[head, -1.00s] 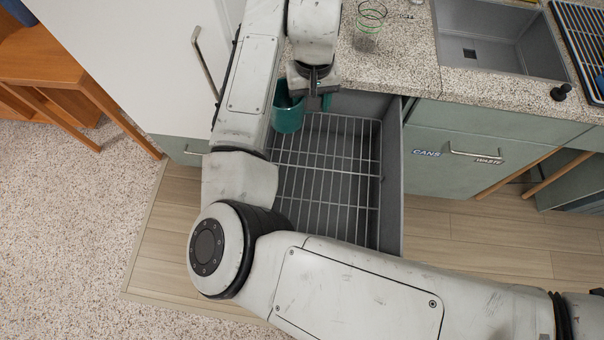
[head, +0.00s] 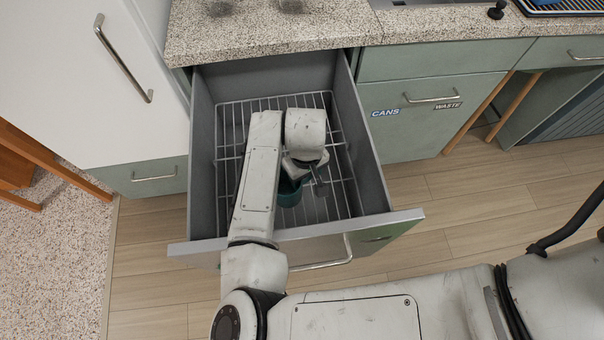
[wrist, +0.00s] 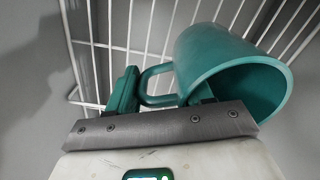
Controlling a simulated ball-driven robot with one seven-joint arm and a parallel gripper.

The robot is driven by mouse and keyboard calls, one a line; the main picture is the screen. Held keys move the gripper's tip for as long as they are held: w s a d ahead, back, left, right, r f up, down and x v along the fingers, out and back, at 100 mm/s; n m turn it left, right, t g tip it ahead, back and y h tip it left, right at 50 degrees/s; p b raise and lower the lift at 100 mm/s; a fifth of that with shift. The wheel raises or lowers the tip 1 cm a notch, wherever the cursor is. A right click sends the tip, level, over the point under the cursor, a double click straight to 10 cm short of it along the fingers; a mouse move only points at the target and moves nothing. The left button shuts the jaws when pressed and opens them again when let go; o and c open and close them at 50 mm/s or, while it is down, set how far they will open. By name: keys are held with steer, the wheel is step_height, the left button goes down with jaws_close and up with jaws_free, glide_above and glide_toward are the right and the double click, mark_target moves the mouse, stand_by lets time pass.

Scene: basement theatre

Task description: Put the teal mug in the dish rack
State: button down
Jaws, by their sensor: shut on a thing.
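The teal mug (head: 289,192) is in the open drawer, over the front part of the white wire dish rack (head: 232,118). My arm covers much of it in the head view. In the wrist view the mug (wrist: 218,62) lies tilted, its mouth facing right and down, with the rack wires (wrist: 142,32) behind it. My gripper (head: 300,176) is shut on the mug at its handle side, the handle lying between the teal fingers in the wrist view (wrist: 162,92). I cannot tell whether the mug touches the wires.
The grey drawer (head: 201,150) has high walls around the rack, and its front panel (head: 395,221) is pulled well out. The speckled counter (head: 270,37) is behind it. A white cabinet door (head: 75,75) is at left, a cans and waste cabinet (head: 425,115) at right.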

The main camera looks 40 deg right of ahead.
mark_target(305, 180)
steer(key=shift+f, duration=2.3)
steer(key=shift+f, duration=0.2)
steer(key=shift+c, duration=2.3)
jaws_free()
step_height(305, 180, up, 12)
steer(key=shift+r+p, duration=0.2)
steer(key=shift+p, duration=0.15)
steer(key=shift+d, duration=0.1)
